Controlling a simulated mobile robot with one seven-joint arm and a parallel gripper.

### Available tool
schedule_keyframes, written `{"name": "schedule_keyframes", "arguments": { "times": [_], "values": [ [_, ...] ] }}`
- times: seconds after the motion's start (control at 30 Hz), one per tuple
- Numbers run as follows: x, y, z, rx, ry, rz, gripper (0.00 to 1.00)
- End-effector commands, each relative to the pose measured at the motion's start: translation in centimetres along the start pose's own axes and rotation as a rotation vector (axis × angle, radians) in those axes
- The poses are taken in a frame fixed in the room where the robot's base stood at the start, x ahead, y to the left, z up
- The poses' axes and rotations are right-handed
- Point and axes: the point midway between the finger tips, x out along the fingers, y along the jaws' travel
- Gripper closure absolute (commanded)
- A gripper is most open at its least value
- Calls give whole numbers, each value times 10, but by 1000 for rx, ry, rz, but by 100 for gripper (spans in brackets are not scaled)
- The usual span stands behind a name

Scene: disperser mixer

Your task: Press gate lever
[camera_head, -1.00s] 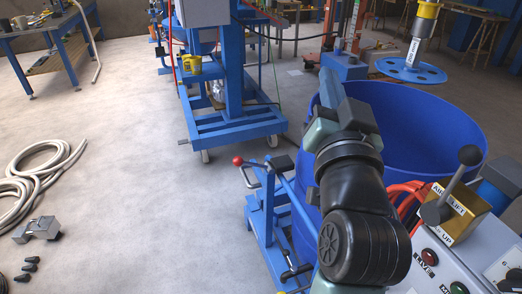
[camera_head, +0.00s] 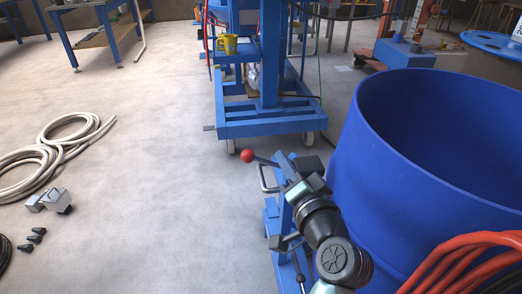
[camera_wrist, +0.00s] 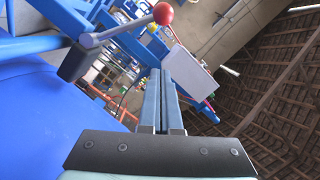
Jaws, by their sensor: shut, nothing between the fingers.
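A lever with a red ball knob (camera_head: 247,155) on a dark rod stands at the top of a blue stand (camera_head: 277,222); I take it for the gate lever. In the wrist view the red knob (camera_wrist: 163,13) is at the top, and its grey rod (camera_wrist: 112,33) slants down left to a dark block. My gripper (camera_wrist: 160,74) is shut and empty, its fingers pointing towards the lever area. The fingertips appear just below and apart from the rod and knob in the picture. In the head view my arm partly hides the stand, and the fingertips are hard to make out.
A large blue drum (camera_head: 400,180) stands close to the right of my arm, with orange hoses (camera_head: 465,262) in front. A blue wheeled frame (camera_head: 270,122) with a yellow cup (camera_head: 228,44) is behind. A coiled hose (camera_head: 55,145) lies on the left floor. The middle floor is clear.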

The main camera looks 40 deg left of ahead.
Motion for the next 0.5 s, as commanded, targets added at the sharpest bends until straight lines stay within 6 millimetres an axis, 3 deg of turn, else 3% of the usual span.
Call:
{"name": "schedule_keyframes", "arguments": {
  "times": [0.27, 0.5],
  "values": [
    [8, 0, 0, -1, 1, 0, 100],
    [52, 0, 1, -4, -2, -1, 100]
  ]
}}
